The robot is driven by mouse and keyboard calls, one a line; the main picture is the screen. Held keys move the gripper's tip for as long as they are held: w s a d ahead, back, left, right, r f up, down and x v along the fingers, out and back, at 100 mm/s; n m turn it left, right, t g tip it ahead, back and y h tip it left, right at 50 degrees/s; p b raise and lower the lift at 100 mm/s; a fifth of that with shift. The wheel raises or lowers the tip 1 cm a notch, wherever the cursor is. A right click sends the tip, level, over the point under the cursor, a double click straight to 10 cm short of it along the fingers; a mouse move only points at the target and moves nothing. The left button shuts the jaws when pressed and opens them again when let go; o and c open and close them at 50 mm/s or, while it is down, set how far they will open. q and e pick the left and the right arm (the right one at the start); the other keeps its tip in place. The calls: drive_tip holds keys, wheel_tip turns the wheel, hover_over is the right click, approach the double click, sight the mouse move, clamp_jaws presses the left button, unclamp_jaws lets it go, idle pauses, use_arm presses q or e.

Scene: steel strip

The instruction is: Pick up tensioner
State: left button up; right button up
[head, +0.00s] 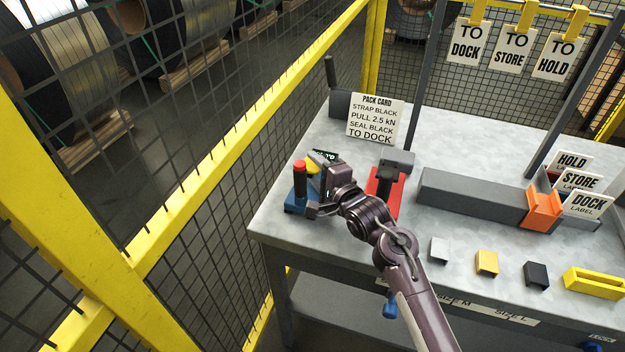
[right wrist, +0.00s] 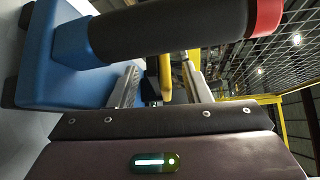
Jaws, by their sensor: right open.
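The tensioner (head: 297,207) stands near the left end of the table, with a blue base, a dark upright handle with a red top, and a yellow lever. My right gripper (head: 318,190) is open at its right side and hides part of it. In the right wrist view, the tensioner's dark handle (right wrist: 170,30) with its red end crosses the top, and its blue base is at the left. The open fingers (right wrist: 160,85) reach toward the handle, which hides their tips. I cannot tell whether they touch it. My left gripper is not in view.
A red tool with a black handle (head: 387,184) stands just right of my right gripper. A pack card (head: 374,119) stands behind. A long grey block (head: 470,194), an orange piece (head: 543,206) and small coloured blocks lie to the right. Yellow-framed mesh fencing (head: 240,122) runs along the left.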

clamp_jaws()
idle(1.3)
drive_tip(key=shift+r, duration=0.35)
